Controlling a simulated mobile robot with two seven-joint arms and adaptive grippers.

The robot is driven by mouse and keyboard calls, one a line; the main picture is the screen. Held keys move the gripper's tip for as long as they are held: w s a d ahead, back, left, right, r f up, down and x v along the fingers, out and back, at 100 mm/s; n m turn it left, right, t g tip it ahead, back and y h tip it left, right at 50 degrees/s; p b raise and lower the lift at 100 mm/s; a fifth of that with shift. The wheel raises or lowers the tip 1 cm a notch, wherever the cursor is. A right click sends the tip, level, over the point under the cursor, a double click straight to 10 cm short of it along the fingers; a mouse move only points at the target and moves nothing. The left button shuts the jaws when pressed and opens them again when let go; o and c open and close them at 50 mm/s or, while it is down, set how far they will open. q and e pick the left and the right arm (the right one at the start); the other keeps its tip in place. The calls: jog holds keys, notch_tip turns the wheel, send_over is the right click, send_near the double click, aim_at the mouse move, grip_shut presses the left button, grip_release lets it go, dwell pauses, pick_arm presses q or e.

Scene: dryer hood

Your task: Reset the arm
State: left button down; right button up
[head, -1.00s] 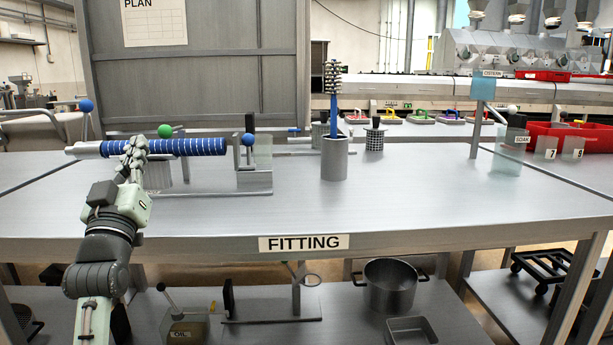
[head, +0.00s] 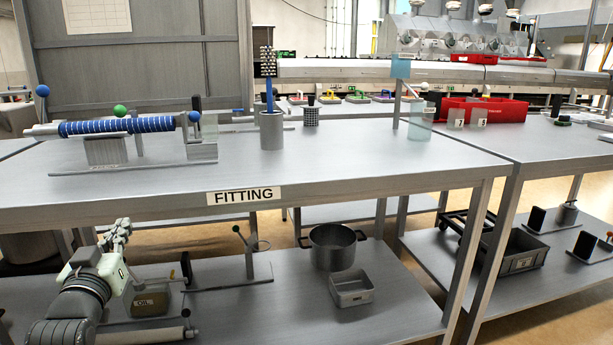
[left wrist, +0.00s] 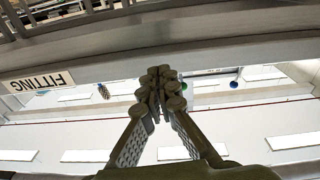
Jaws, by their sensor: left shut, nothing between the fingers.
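My left gripper (head: 119,229) is shut and empty in the head view. It is in front of the fitting table's front edge and appears below the tabletop, at the lower left. In the left wrist view its fingers (left wrist: 160,80) are closed together, with the table edge and FITTING label (left wrist: 40,82) upside down behind them. My left arm comes in from the bottom left. My right gripper is in neither view.
The fitting table (head: 340,165) bears a blue ribbed roller (head: 115,126) on a stand and a grey cup (head: 271,130) with a blue-handled brush. The lower shelf holds a pot (head: 333,249), a small metal tray (head: 351,290) and an oil container (head: 150,300).

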pick_arm(q)
jog(key=s+d+f+m+g+h, duration=0.1)
jog(key=s+d+f+g, duration=0.15)
jog(key=f, duration=0.55)
jog(key=s+d+f+m+g, duration=0.1)
jog(key=s+f+g, duration=0.15)
jog(key=f, duration=0.55)
jog(key=s+d+f+m+g+h, duration=0.1)
jog(key=s+f+g, duration=0.15)
jog(key=f, duration=0.65)
jog(key=s+d+f+m+g, duration=0.1)
jog(key=s+f+g, duration=0.3)
jog(key=s+f, duration=0.5)
jog(key=s+d+f+g, duration=0.3)
jog(key=s+f, duration=0.6)
jog(key=s, duration=0.5)
jog(key=shift+s+f+m+g+h, duration=0.2)
jog(key=shift+m+g+h, duration=0.1)
jog(key=shift+m+g, duration=0.15)
